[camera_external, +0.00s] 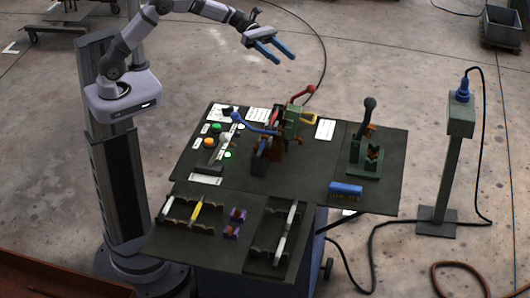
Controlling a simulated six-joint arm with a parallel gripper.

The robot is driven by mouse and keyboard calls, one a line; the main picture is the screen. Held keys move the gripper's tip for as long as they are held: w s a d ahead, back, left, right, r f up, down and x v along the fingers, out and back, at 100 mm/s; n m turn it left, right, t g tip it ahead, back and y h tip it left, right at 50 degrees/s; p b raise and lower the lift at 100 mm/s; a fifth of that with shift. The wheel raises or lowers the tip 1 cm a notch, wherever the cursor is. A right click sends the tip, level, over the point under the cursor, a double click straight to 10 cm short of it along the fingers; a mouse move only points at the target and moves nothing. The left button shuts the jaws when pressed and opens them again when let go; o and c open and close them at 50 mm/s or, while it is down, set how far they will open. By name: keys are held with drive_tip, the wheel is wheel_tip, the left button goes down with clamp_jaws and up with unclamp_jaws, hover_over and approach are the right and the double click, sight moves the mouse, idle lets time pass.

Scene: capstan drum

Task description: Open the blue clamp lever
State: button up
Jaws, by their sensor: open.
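The blue clamp lever (254,128) is a thin blue handle on the drum assembly (268,150) near the middle of the dark bench top. It slopes from an upper left tip down to the right, towards the assembly. Whether it is fully closed is too small to tell. My gripper (284,60) has two blue fingers. It is open and empty, in the air above and behind the bench, well apart from the lever. A red lever (301,93) and a yellow handle (311,118) stand just right of the blue lever.
Left of the lever is a panel with green buttons and an orange button (209,142). A black-knobbed lever (369,104) stands at the right. A blue brush (346,189) lies at the front right. Tool trays (254,252) fill the lower front shelf. A post (441,165) stands beyond the bench.

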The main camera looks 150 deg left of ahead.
drive_tip(key=w+d+r+m+g+h, duration=0.15)
drive_tip(key=w+d+m+h, duration=0.25)
drive_tip(key=w+d, duration=0.8)
drive_tip(key=d+f+m+g+h+p, duration=0.1)
drive_tip(key=d+f+m+g+h, duration=0.1)
drive_tip(key=d+f+m+g, duration=0.5)
drive_tip(key=m+g+y, duration=0.2)
drive_tip(key=m+g, duration=0.2)
drive_tip(key=m, duration=0.5)
hover_over(235, 118)
wheel_tip(235, 118, down, 8)
drive_tip(key=s+m, duration=0.1)
drive_tip(key=a+m, duration=0.1)
drive_tip(key=m, duration=0.1)
drive_tip(key=s+m+g, duration=0.1)
drive_tip(key=shift+s+a+f+m+y, duration=0.2)
drive_tip(key=shift+s+f+m+y, duration=0.1)
drive_tip(key=shift+f, duration=0.05)
drive_tip(key=m, duration=0.3)
drive_tip(key=shift+a, duration=0.15)
drive_tip(key=shift+f, duration=0.1)
drive_tip(key=shift+w+d+f+p, duration=0.2)
drive_tip(key=shift+f+p, duration=0.2)
drive_tip(key=shift+f, duration=0.75)
drive_tip(key=shift+w+d+f+p, duration=0.15)
drive_tip(key=shift+f+p, duration=0.25)
drive_tip(key=shift+f, duration=0.8)
drive_tip(key=shift+w+d+f+p, duration=0.1)
drive_tip(key=shift+w+f+p, duration=0.25)
drive_tip(key=shift+f, duration=0.8)
